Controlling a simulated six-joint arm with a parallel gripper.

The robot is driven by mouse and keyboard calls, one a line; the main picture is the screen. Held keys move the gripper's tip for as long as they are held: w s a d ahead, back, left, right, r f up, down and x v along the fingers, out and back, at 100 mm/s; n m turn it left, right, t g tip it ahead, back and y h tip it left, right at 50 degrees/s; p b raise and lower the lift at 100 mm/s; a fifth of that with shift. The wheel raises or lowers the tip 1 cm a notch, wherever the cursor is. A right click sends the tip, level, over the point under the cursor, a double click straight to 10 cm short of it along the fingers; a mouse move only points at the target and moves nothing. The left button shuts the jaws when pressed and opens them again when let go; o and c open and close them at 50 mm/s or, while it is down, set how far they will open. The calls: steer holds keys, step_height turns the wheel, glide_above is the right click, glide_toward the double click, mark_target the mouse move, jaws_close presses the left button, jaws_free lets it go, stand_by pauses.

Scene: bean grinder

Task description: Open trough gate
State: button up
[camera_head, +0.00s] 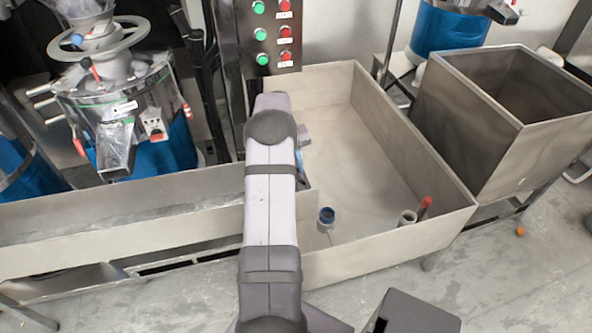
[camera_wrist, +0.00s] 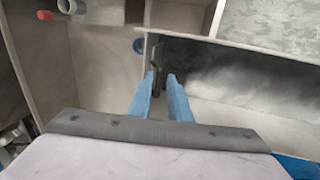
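The metal trough (camera_head: 130,205) runs along the left in the head view; its inside, partly in dark shadow, shows at the right of the wrist view (camera_wrist: 260,110). A small dark upright piece (camera_wrist: 157,64), which looks like the gate's handle, stands at the trough's end wall. My gripper (camera_wrist: 161,76) has two blue fingers with a gap between them. The fingertips are just short of the dark piece or beside it; I cannot tell whether they touch. In the head view my arm hides the gate and most of the gripper.
A wide metal tray (camera_head: 375,165) adjoins the trough's right end. It holds a blue-rimmed cup (camera_head: 326,216) and a red-handled tool (camera_head: 424,206) by a short pipe. A deep metal bin (camera_head: 490,125) stands at right, a blue grinder (camera_head: 125,110) at left, and a button panel (camera_head: 270,35) behind.

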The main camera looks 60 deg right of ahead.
steer(key=shift+s+d+f, duration=0.15)
steer(key=shift+f, duration=1.05)
steer(key=shift+c, duration=0.3)
jaws_close()
step_height(320, 180, up, 6)
steer(key=p, duration=0.3)
steer(key=shift+f, duration=0.15)
steer(key=shift+o, duration=0.3)
jaws_free()
steer(key=shift+f, duration=0.1)
step_height(320, 180, up, 7)
steer(key=w+b, duration=0.1)
steer(key=shift+a+b, duration=0.4)
steer(key=shift+a, duration=0.05)
steer(key=shift+w, duration=0.1)
